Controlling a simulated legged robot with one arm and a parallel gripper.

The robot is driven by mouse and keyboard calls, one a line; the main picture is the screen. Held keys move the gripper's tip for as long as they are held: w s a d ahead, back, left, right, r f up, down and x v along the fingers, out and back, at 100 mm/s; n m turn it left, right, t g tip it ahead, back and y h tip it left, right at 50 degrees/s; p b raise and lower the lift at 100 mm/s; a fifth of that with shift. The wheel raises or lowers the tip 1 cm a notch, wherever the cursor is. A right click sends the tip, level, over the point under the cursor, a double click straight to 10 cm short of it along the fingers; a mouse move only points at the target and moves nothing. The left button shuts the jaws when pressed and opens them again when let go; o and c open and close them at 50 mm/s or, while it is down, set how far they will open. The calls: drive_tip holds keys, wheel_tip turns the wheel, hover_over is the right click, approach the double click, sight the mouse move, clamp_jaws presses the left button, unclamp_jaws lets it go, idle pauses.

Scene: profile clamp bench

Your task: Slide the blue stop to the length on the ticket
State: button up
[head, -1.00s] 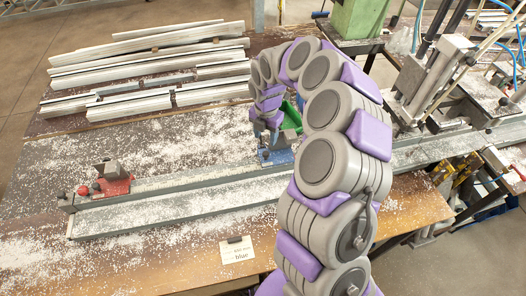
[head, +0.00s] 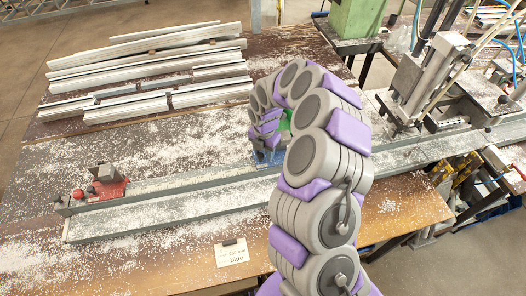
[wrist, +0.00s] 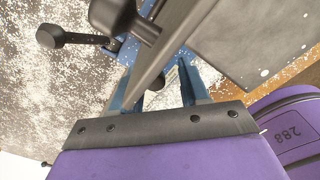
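The blue stop (head: 270,157) sits on the long grey rail (head: 185,208), right of the red stop (head: 108,186). My gripper (head: 268,146) is right over the blue stop, and my arm hides much of it. In the wrist view, the blue stop (wrist: 127,48) shows with a black knob lever (wrist: 62,38) and a dark grey upright. My gripper's fingers (wrist: 165,92) look spread apart there, with part of the upright between them; I cannot see contact. The ticket (head: 232,252) lies at the bench's front edge and reads "blue"; its number is too small to read.
Several pale profiles (head: 150,65) lie stacked at the back left. White chips cover the bench (head: 45,225). A clamp machine (head: 425,75) stands over the rail at the right. The rail between the red and blue stops is clear apart from chips.

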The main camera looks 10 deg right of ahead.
drive_tip(key=shift+c, duration=0.7)
drive_tip(key=shift+a, duration=1)
drive_tip(key=c, duration=0.5)
drive_tip(key=shift+a, duration=0.15)
clamp_jaws()
drive_tip(key=d+p, duration=0.1)
drive_tip(key=d, duration=1.6)
drive_tip(key=shift+d, duration=0.15)
drive_tip(key=shift+a, duration=1.2)
drive_tip(key=shift+o, duration=2.1)
unclamp_jaws()
drive_tip(key=o, duration=0.3)
drive_tip(key=shift+s+d, duration=0.1)
drive_tip(key=shift+d, duration=0.35)
drive_tip(key=shift+o, duration=0.5)
drive_tip(key=shift+d, duration=0.5)
drive_tip(key=shift+a+r, duration=0.25)
drive_tip(key=shift+a, duration=0.1)
wheel_tip(320, 180, up, 17)
drive_tip(key=p, duration=0.1)
drive_tip(key=shift+d, duration=0.25)
